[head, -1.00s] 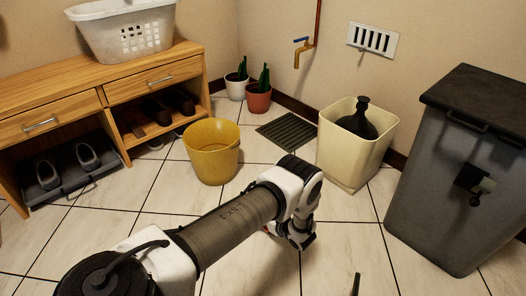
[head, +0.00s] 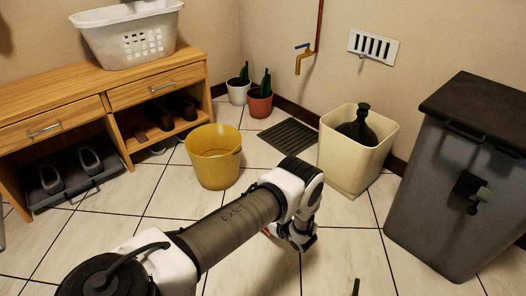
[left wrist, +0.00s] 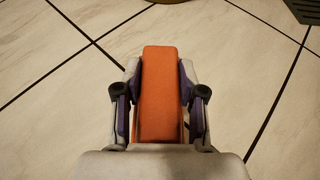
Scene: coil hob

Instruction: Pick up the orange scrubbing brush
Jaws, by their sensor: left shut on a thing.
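The orange scrubbing brush (left wrist: 161,92) is in the middle of the left wrist view, an orange block seen between the two fingers. My left gripper (left wrist: 160,100) is shut on it, one finger against each side. In the head view my left gripper (head: 297,236) is low over the tiled floor, and only a sliver of orange shows at its left; the arm and gripper hide the rest of the brush. I cannot tell whether the brush touches the floor. My right gripper cannot be made out.
A yellow bucket (head: 214,160) stands beyond my left arm. A cream bin (head: 350,165) holding a dark bottle (head: 360,126), a floor drain grate (head: 289,134) and a large grey bin (head: 452,190) are at the right. A wooden shoe bench (head: 98,85) is at the left. Floor near the gripper is clear.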

